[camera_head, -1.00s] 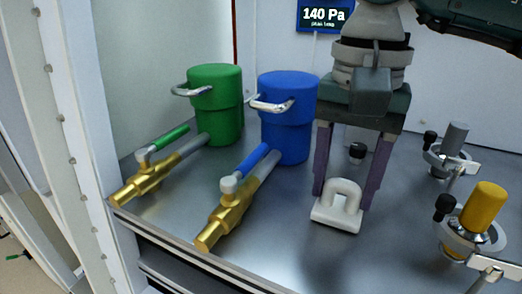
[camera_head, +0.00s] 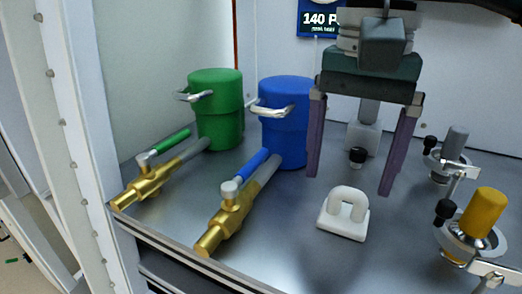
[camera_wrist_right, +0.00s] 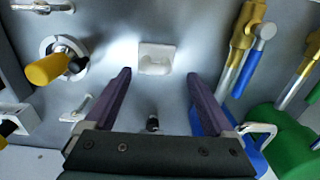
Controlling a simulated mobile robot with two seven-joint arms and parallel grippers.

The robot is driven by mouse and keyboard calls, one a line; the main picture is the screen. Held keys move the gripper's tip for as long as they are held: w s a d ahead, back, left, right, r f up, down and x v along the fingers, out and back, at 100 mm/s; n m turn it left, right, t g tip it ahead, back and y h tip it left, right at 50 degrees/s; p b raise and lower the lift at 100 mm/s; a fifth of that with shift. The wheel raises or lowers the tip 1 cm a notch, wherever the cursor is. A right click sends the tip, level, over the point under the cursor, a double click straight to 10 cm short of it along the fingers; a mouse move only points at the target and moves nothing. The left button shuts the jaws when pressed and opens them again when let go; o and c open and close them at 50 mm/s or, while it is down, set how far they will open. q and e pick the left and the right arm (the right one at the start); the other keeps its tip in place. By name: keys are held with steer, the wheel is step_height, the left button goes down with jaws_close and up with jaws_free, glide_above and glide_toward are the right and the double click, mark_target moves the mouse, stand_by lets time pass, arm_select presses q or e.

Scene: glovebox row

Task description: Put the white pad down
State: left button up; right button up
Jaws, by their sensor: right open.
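The white pad (camera_head: 343,222) with its arched handle rests on the grey metal work surface (camera_head: 270,225), upright, near the middle front. It also shows in the right wrist view (camera_wrist_right: 156,58), ahead of the fingertips. My right gripper (camera_head: 348,183) is open and empty, with its two purple fingers spread wide above and behind the pad, touching nothing. In the right wrist view the fingers (camera_wrist_right: 160,74) stand apart with clear space between them. My left gripper is not in view.
A green canister (camera_head: 216,110) and a blue canister (camera_head: 286,122) stand at the back left, with brass-ended valves (camera_head: 225,215) before them. A yellow-topped fitting (camera_head: 483,212) and a grey-topped fitting (camera_head: 454,143) stand at the right. A small black knob (camera_head: 357,155) is behind the pad.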

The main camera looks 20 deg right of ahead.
mark_target(346, 187)
step_height(346, 187, up, 9)
steer(key=shift+f, duration=0.15)
steer(key=shift+s, duration=0.1)
stand_by(0.4)
